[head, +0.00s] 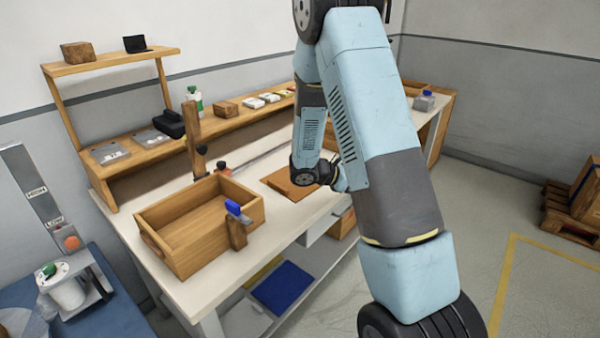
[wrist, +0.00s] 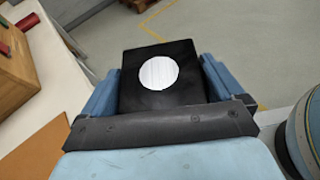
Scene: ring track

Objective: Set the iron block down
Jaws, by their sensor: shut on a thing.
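The iron block (wrist: 130,92) shows in the wrist view as a black, square-faced block with a bright white round disc on its face. My gripper (wrist: 158,80) is shut on it, with a blue finger on either side. Grey floor shows beyond the block in the wrist view, and the bench edge lies to its left. In the head view my arm covers the middle of the picture. The gripper and the block cannot be made out there.
A pale workbench (head: 285,225) holds an open wooden box (head: 170,255) and a brown board (head: 280,181). A back shelf (head: 230,122) carries several small items. A pallet (head: 575,222) stands on the floor at right.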

